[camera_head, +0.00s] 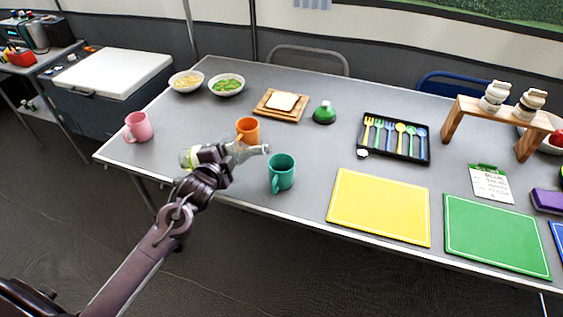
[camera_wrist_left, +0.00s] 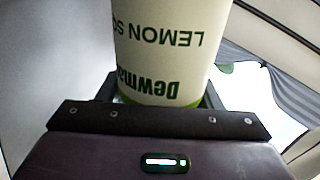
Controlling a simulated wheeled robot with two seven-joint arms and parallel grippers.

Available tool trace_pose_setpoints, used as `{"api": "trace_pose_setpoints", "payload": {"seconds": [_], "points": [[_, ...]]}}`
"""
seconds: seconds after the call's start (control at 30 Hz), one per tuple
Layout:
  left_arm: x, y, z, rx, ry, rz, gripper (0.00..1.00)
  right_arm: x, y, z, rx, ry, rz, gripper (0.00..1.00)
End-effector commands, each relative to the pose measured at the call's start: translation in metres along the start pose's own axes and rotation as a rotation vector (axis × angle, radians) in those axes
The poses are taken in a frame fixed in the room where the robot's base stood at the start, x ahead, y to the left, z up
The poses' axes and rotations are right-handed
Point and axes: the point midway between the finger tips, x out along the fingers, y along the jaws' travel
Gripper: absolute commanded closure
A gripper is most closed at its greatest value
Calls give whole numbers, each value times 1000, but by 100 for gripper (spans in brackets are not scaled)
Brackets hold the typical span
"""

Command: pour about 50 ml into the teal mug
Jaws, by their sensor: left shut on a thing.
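The teal mug (camera_head: 283,174) stands upright near the table's front edge, its handle toward the front. My left gripper (camera_head: 214,156) is shut on a clear bottle (camera_head: 254,150), left of the mug. The bottle lies tipped almost level, its neck pointing right and its mouth close to the mug, at its upper left in the picture. In the left wrist view the bottle's pale label (camera_wrist_left: 165,45) reads "LEMON SO" and "Dewma", with a green band. I cannot tell the liquid level or whether any liquid is flowing. My right gripper is not in view.
An orange mug (camera_head: 248,127) stands just behind the bottle, and a pink mug (camera_head: 139,126) at the left end. A yellow mat (camera_head: 380,207) lies right of the teal mug. A green bell-shaped item (camera_head: 324,113) and a cutlery tray (camera_head: 397,154) stand farther back.

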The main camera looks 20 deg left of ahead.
Motion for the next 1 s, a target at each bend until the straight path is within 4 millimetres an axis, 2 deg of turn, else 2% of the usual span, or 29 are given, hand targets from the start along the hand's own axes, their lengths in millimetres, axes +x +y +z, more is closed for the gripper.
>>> {"api": "trace_pose_setpoints", "payload": {"seconds": [0.1, 0.13, 0.3, 0.43, 0.77, 1.0], "points": [[1, 4, 2, -30, 7, -1, 70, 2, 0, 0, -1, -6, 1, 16], [0, -1, 0, -37, 10, -1, 70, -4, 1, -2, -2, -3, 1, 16], [-2, -7, -6, -96, 26, 0, 70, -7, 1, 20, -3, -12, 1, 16], [-5, -20, -15, -199, 53, 0, 70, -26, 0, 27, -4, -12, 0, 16], [-9, -40, -53, -610, 163, 0, 70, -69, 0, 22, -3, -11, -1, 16], [-10, -44, -60, -930, 249, -1, 70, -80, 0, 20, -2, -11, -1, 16]]}}
